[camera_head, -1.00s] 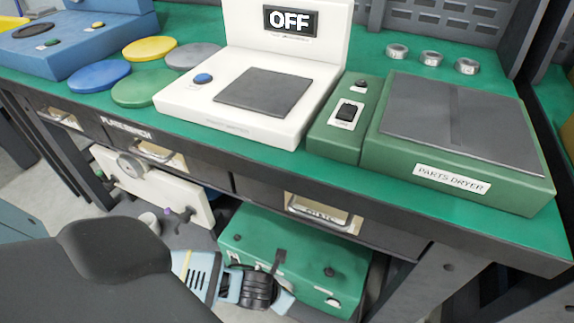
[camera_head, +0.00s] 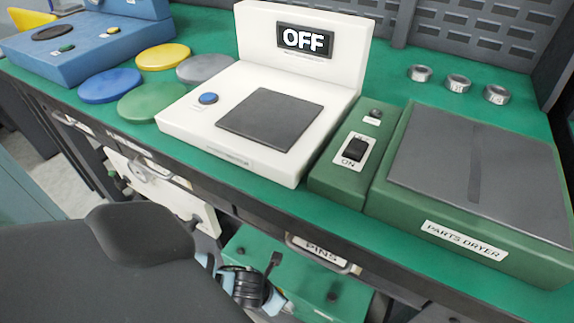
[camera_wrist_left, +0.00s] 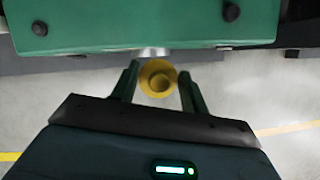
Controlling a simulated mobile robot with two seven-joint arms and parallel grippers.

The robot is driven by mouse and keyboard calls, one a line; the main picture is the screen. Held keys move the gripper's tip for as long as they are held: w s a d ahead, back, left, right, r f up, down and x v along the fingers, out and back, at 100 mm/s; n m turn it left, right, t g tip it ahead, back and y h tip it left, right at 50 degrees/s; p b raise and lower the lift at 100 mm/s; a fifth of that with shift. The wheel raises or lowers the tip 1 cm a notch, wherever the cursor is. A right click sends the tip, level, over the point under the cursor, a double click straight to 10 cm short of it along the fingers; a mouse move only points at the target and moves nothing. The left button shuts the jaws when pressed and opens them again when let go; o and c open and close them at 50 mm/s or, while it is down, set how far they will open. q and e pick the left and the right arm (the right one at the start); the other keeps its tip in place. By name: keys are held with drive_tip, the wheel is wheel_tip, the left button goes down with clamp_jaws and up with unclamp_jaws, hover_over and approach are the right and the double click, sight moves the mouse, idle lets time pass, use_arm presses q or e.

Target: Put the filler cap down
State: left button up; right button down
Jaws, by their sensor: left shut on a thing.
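In the left wrist view, my left gripper (camera_wrist_left: 157,88) is shut on a round yellow cap (camera_wrist_left: 158,78), the filler cap, between its two dark green fingers. A green housing (camera_wrist_left: 130,22) with dark knobs lies just beyond the fingers. A silvery round fitting (camera_wrist_left: 152,52) shows at its edge, right beside the cap; I cannot tell whether they touch. In the head view the cap and the fingertips are hidden or too small to tell. My right gripper is not in view.
The green bench top (camera_head: 395,222) carries a white device (camera_head: 243,166) reading OFF, a green parts dryer (camera_head: 468,240), coloured discs (camera_head: 110,85), a blue device (camera_head: 75,55) and three metal rings (camera_head: 457,83). A green box (camera_head: 300,280) is below the bench. The bench's front strip is clear.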

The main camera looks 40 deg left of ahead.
use_arm(q)
drive_tip(key=w+a, duration=0.1)
drive_tip(key=w, duration=0.1)
drive_tip(key=w+a+b, duration=0.1)
drive_tip(key=w, duration=0.2)
drive_tip(key=w+a+f+b, duration=0.1)
drive_tip(key=w+a, duration=0.1)
drive_tip(key=shift+w, duration=0.4)
drive_tip(key=shift+w+a, duration=0.1)
drive_tip(key=shift+w, duration=0.25)
drive_tip(key=shift+w+a+b, duration=0.25)
drive_tip(key=shift+w+b, duration=0.15)
drive_tip(key=shift+w, duration=0.05)
wheel_tip(320, 180, down, 4)
drive_tip(key=shift+w+r+b, duration=0.1)
drive_tip(key=shift+b, duration=0.85)
drive_tip(key=shift+r, duration=0.15)
drive_tip(key=shift+f, duration=0.2)
drive_tip(key=o, duration=0.9)
drive_tip(key=shift+o, duration=0.3)
